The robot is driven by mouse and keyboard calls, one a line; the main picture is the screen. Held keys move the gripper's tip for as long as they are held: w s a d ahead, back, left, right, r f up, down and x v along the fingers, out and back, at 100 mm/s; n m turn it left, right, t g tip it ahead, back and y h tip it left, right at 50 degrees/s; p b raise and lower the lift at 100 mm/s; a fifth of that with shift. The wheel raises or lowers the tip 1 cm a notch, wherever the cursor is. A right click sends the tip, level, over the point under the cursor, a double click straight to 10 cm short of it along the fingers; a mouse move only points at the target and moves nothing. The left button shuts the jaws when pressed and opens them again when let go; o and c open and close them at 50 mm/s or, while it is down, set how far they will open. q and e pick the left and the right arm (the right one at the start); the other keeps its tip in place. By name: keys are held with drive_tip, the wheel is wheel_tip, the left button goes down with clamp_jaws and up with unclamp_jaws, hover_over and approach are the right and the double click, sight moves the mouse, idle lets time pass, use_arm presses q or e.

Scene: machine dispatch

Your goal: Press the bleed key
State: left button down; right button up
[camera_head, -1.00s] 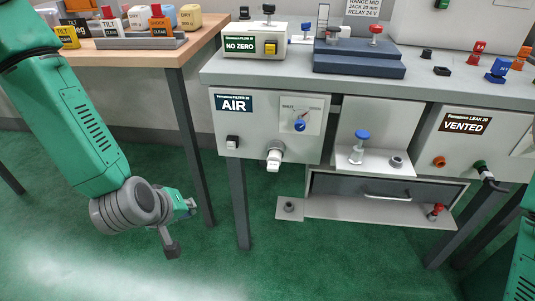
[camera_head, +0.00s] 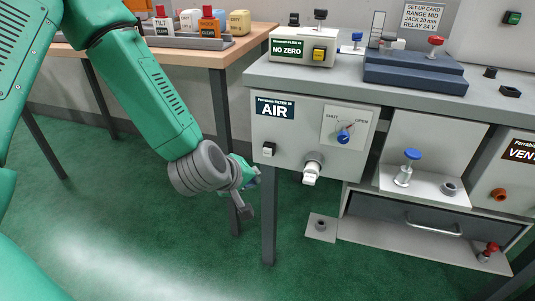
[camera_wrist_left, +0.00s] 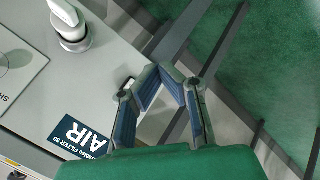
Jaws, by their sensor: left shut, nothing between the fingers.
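A small square key (camera_head: 268,149), black above and white below, sits at the lower left of the grey AIR panel (camera_head: 290,160). No readable marking names it as the bleed key. My left gripper (camera_head: 252,176) is shut and empty, just left of and a little below this key in the head view. The two look apart there, but the depth is hard to judge. In the wrist view the closed fingertips (camera_wrist_left: 166,72) are by the panel's edge, beside the AIR label (camera_wrist_left: 80,138); the key is mostly hidden there. My right gripper is not in view.
The panel also carries a blue SHUT/OPEN knob (camera_head: 343,137) and a white valve fitting (camera_head: 312,170). A NO ZERO box (camera_head: 302,50) with a yellow button stands above. A wooden table (camera_head: 180,54) with blocks is behind my left arm. Table legs stand near the gripper.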

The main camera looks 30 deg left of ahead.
sight(267, 152)
use_arm(q)
drive_tip(key=w+a, duration=0.1)
drive_tip(key=w, duration=0.6)
drive_tip(key=shift+w+a+p, duration=0.15)
drive_tip(key=shift+a+p, duration=0.2)
drive_tip(key=shift+w, duration=0.1)
idle(1.0)
drive_tip(key=shift+w+r+p, duration=0.1)
drive_tip(key=shift+w+p, duration=0.15)
drive_tip(key=shift+p, duration=0.1)
drive_tip(key=shift+w+a, duration=0.2)
drive_tip(key=shift+w, duration=0.3)
idle(0.6)
idle(0.3)
drive_tip(key=shift+s+d, duration=0.2)
drive_tip(key=shift+s, duration=0.7)
